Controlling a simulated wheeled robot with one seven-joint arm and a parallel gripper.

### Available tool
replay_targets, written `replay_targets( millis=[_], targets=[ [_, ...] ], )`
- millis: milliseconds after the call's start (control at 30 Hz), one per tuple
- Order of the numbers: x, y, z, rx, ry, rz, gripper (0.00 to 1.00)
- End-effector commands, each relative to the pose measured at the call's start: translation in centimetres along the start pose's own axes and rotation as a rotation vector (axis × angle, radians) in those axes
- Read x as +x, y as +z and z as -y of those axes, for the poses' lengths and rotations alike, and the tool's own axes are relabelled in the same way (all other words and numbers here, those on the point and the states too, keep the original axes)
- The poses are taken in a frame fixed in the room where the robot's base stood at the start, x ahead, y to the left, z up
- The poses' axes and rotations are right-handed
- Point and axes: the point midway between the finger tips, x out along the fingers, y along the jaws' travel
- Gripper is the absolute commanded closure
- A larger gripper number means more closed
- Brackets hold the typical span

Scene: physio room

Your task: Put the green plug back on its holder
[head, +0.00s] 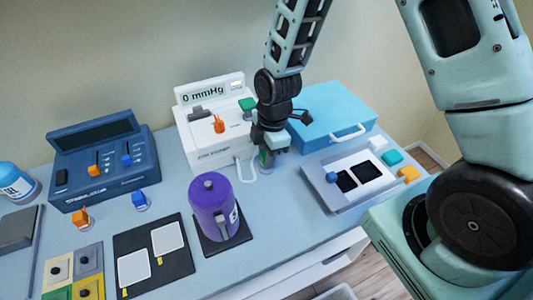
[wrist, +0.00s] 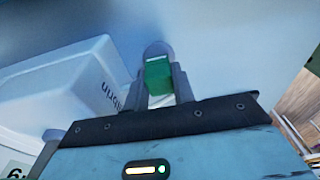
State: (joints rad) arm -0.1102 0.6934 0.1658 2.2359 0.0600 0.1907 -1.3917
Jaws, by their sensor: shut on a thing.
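My gripper (head: 268,152) points down beside the white mmHg device and is shut on the green plug. In the wrist view, the green plug (wrist: 158,76) sits between the two fingertips (wrist: 161,92). In the head view the plug (head: 264,155) is mostly hidden by the gripper. A round grey holder (wrist: 158,49) shows just past the plug in the wrist view. In the head view a grey round base (head: 266,169) shows below the fingers. I cannot tell whether the plug touches the holder.
The white device (head: 215,150), with orange and green connectors on it, is close on the left. A blue case (head: 332,122) is behind right, a tray (head: 330,205) right. A purple jug (head: 213,205) stands in front left. Orange (head: 80,218) and blue plugs (head: 140,199) stand farther left.

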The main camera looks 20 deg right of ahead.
Motion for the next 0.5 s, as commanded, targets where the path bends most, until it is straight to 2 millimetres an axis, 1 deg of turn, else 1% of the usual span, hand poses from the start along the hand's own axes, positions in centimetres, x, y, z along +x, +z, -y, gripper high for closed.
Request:
replay_targets(
  millis=[500],
  targets=[
    [0.8,0.09,-0.01,0.001,0.0,0.0,0.88]
  ],
)
